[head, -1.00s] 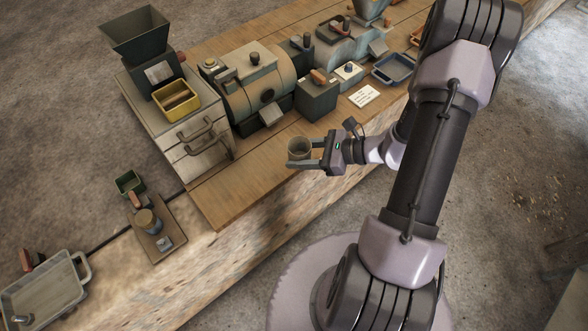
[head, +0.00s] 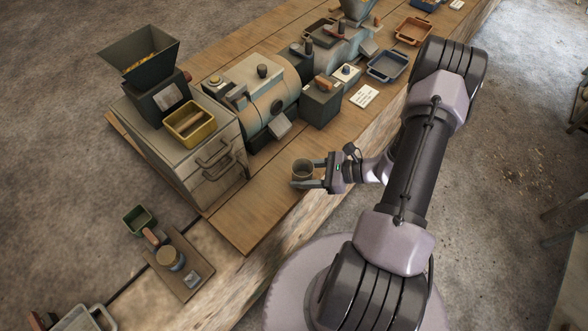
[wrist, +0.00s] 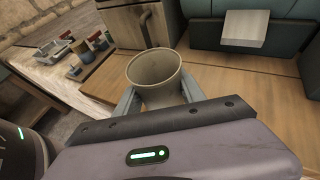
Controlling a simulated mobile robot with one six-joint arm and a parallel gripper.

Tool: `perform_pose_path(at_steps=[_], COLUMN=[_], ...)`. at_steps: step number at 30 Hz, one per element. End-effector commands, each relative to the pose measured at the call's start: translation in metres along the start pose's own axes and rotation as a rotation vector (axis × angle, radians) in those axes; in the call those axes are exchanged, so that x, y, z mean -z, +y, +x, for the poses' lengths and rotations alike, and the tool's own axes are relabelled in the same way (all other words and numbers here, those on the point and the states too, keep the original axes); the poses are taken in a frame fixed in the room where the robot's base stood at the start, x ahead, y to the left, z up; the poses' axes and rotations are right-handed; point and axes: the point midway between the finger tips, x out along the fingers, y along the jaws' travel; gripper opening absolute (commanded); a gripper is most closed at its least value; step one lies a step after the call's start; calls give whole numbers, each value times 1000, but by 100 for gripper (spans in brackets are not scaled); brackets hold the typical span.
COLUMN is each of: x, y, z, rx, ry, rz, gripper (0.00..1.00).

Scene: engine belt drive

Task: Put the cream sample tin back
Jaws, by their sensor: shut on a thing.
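My gripper (head: 316,176) is shut on the cream sample tin (head: 302,168), an open-topped round cup. In the head view I hold it above the front edge of the wooden bench (head: 260,220). In the wrist view the tin (wrist: 154,72) stands upright between the two fingers, its mouth facing up, and looks empty. Its underside is hidden behind my gripper's body.
A cabinet with a handle (head: 215,165) carries a hopper and a yellow bin (head: 190,124). A drum machine (head: 255,100) stands beside it. The bench strip before the cabinet is clear.

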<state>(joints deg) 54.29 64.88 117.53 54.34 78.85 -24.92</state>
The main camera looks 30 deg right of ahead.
Motion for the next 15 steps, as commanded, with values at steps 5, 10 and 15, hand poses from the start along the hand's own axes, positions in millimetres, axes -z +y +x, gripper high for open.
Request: perform_pose_path(at_steps=[5,10,15], x=[-2,10,30], y=[-40,-47,-47], z=[22,31,39], rx=[-1,0,1], ry=[1,0,0], rz=[-3,3,1], gripper=[0,0,0])
